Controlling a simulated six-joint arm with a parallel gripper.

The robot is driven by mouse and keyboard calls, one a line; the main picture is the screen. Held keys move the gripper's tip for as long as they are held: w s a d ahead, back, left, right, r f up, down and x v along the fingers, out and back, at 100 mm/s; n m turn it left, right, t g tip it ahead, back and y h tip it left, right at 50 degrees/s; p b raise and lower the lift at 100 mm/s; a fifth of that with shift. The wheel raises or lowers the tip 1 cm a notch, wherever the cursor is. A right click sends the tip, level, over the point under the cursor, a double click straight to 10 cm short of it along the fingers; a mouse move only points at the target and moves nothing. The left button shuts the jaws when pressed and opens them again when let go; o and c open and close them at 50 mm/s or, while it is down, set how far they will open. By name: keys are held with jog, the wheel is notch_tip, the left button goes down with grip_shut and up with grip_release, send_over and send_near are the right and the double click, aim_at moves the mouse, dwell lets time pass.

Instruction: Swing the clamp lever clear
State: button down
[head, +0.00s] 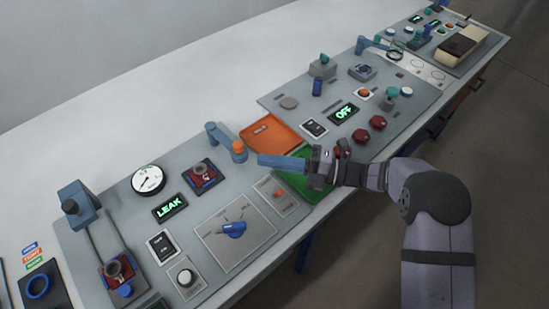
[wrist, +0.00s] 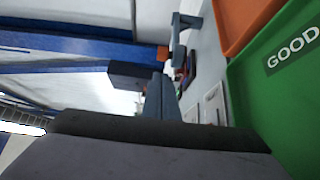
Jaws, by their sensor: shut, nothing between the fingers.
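What looks like the clamp lever (head: 224,138) is a blue arm on a blue post with an orange knob (head: 238,147) at its end. It lies behind and right of the dark-blue fixture (head: 203,174), which holds a red part, and its arm points right in the head view. My gripper (head: 262,160) is shut and empty, its blue fingers pointing left with the tips just right of the knob. I cannot tell whether they touch it. In the wrist view, my fingers (wrist: 160,98) are seen end-on, with the lever (wrist: 183,24) and its orange knob (wrist: 162,53) beyond them.
An orange tray (head: 272,132) lies behind my fingers and a green tray (head: 300,186) below them; it is marked GOOD in the wrist view. A display (head: 169,206) reads LEAK. A gauge (head: 148,179) and blue rotary knob (head: 232,229) stand left and in front.

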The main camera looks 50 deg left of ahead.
aim_at(242, 149)
jog(key=shift+p+x, duration=0.95)
jog(key=shift+x, duration=2.6)
jog(key=b, duration=0.1)
jog(key=w+b, duration=0.1)
jog(key=b, duration=0.1)
jog(key=shift+w+f, duration=0.15)
jog(key=shift+f, duration=0.15)
jog(key=shift+w+r+b, duration=0.1)
jog(key=shift+w+b, duration=0.3)
jog(key=shift+b, duration=0.3)
jog(key=shift+w+r, duration=0.15)
jog(key=shift+r, duration=0.15)
jog(key=shift+w, duration=0.1)
jog(key=b+v, duration=0.1)
jog(key=v, duration=0.3)
jog(key=b+v, duration=0.1)
jog(key=v, duration=0.3)
jog(key=shift+w+d+f, duration=0.1)
jog(key=shift+w+f, duration=0.05)
jog(key=shift+w, duration=0.35)
jog(key=shift+w+d, duration=0.2)
jog(key=shift+d, duration=0.15)
